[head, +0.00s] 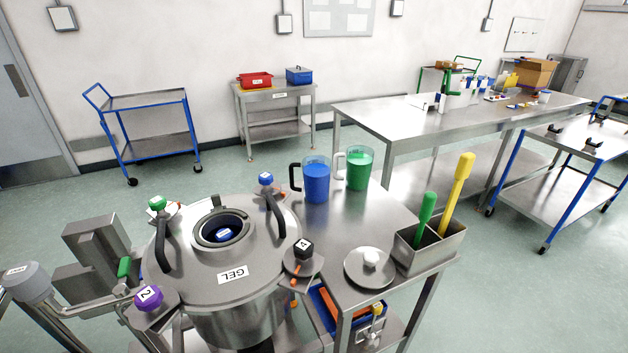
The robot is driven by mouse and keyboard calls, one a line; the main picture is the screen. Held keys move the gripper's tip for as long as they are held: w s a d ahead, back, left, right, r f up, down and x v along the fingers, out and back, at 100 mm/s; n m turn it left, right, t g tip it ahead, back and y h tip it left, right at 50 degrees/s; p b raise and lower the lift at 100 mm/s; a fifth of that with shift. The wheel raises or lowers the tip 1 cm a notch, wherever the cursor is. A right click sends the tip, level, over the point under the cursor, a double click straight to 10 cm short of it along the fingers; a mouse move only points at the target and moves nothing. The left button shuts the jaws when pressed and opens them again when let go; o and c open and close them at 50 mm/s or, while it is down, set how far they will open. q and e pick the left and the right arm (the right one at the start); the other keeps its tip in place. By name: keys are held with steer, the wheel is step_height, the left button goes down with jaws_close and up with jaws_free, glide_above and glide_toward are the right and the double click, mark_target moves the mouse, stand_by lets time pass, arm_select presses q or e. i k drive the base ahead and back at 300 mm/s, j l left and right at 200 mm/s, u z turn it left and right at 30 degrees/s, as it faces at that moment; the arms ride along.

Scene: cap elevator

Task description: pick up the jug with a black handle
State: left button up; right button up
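The jug with a black handle (316,184) is clear and holds blue contents. It stands upright near the back edge of the steel side table (345,235), with its black handle (294,178) pointing left. Another jug (359,168) with a white handle and green contents stands close behind it to the right. Neither of my grippers shows in the head view, and nothing is seen touching the jugs.
A large steel vessel marked GEL (205,270) with black handles stands left of the jugs. A round lid (370,267) and a steel bin (430,247) with green and yellow handled tools are at the front right. A long steel table (390,122) stands behind.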

mark_target(316, 170)
steer(key=l+u, duration=0.1)
steer(key=u, duration=0.7)
steer(key=l+u, duration=0.3)
steer(key=l, duration=0.15)
steer(key=k+l+u, duration=0.1)
steer(key=l+u, duration=0.2)
steer(key=k+l+u, duration=0.1)
steer(key=l+u, duration=0.2)
steer(key=l, duration=0.25)
steer(key=k+l+u, duration=0.15)
steer(key=l+u, duration=0.2)
steer(key=k+l, duration=0.2)
steer(key=l, duration=0.25)
steer(key=k+l, duration=0.25)
steer(key=l, duration=0.15)
steer(key=k+l+u, duration=0.1)
steer(key=l, duration=0.35)
steer(key=k+l, duration=0.35)
steer(key=l, duration=0.1)
